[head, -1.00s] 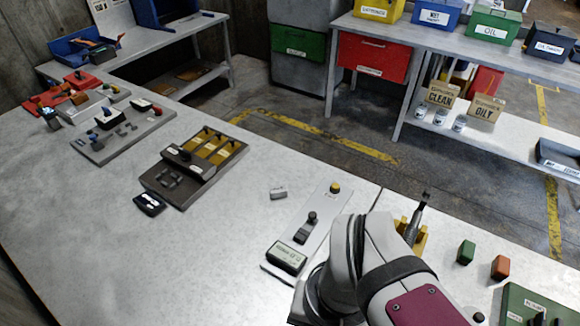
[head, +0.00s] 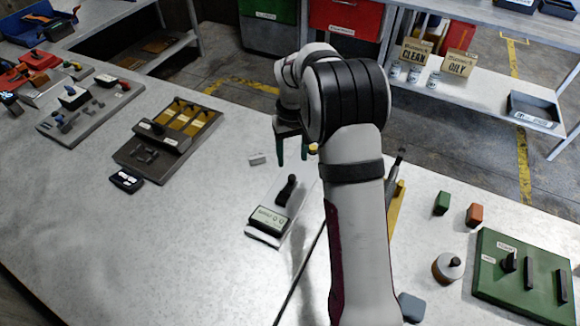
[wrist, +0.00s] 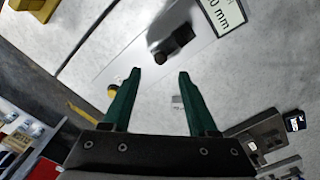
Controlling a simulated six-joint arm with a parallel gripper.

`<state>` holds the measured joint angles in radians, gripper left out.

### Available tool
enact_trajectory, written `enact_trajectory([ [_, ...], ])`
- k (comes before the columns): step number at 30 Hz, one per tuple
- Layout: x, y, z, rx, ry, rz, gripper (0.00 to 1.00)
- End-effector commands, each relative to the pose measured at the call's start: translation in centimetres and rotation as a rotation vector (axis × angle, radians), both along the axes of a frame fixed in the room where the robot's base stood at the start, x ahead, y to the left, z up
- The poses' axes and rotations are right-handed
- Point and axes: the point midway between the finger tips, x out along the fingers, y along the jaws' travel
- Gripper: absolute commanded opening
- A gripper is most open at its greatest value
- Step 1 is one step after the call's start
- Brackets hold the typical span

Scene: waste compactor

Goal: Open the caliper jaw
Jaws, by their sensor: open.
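The caliper unit is a pale plate with a display (head: 268,221) at its near end and a black jaw handle (head: 287,188) standing on it. The handle (wrist: 172,44) and part of the display (wrist: 223,14) also show in the wrist view. My gripper (head: 292,158) has two green fingers pointing down over the far part of the plate, beyond the handle. In the wrist view the fingers (wrist: 159,73) are apart with nothing between the tips, and the handle lies past them. A yellow knob (head: 313,148) is partly hidden by my arm.
A small grey block (head: 257,159) lies left of the plate. A brown tray with yellow slots (head: 185,122) stands further left. Green (head: 442,203) and orange (head: 473,214) blocks, a round pot (head: 448,267) and a green board (head: 515,285) are at right. The table between is clear.

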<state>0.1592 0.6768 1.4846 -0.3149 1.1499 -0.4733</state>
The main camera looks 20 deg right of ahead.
Motion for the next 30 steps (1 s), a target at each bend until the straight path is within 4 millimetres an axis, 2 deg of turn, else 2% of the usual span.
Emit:
enact_trajectory([
  [1,-0.1,0.0,-1.5,0.001,0.005,0.0,0.59],
  [3,-0.1,0.0,-3.4,0.0,0.004,0.0,0.59],
  [9,0.0,0.0,-6.5,0.0,0.001,-0.001,0.59],
  [13,0.0,0.0,-7.2,-0.001,-0.001,-0.002,0.59],
  [20,0.0,0.0,-7.2,0.0,-0.001,-0.002,0.59],
  [30,0.0,0.0,-7.2,0.0,-0.001,-0.002,0.0],
])
